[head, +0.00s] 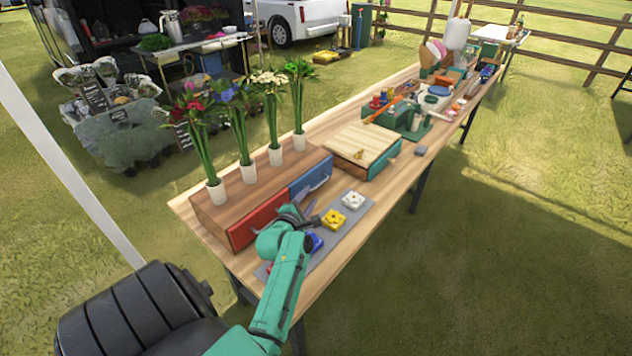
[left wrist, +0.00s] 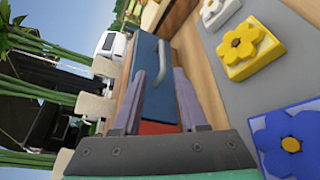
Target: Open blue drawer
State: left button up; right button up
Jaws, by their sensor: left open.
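The blue drawer (head: 310,181) is in the right half of the front of a wooden box, beside a red drawer (head: 256,220). It looks shut. In the left wrist view the blue drawer (left wrist: 155,82) shows its pale metal handle (left wrist: 161,65). My left gripper (head: 300,203) is in front of the drawers in the head view, near the seam between red and blue. In the left wrist view its two fingers (left wrist: 155,100) are open, pointing at the blue front, with the handle beyond the tips. I cannot tell any contact. My right gripper is not in view.
Several vases of flowers (head: 247,170) stand on the box. A grey mat holds a yellow flower tile (head: 333,219), a white one (head: 353,200) and a blue one (head: 313,242), close to my left gripper. A wooden-topped box (head: 362,146) stands farther right.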

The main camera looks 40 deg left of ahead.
aim_at(316, 188)
pick_arm(q)
jog(key=w+f, duration=0.1)
jog(key=w+a+f+b, duration=0.1)
jog(key=w, duration=0.1)
jog(key=shift+w+a+b, duration=0.1)
jog(key=shift+b, duration=0.2)
jog(key=b+x, duration=0.2)
jog(key=x, duration=0.1)
jog(key=shift+w, duration=0.15)
jog(key=shift+w+r, duration=0.1)
jog(key=shift+r, duration=0.3)
jog(key=shift+c, duration=0.3)
grip_shut()
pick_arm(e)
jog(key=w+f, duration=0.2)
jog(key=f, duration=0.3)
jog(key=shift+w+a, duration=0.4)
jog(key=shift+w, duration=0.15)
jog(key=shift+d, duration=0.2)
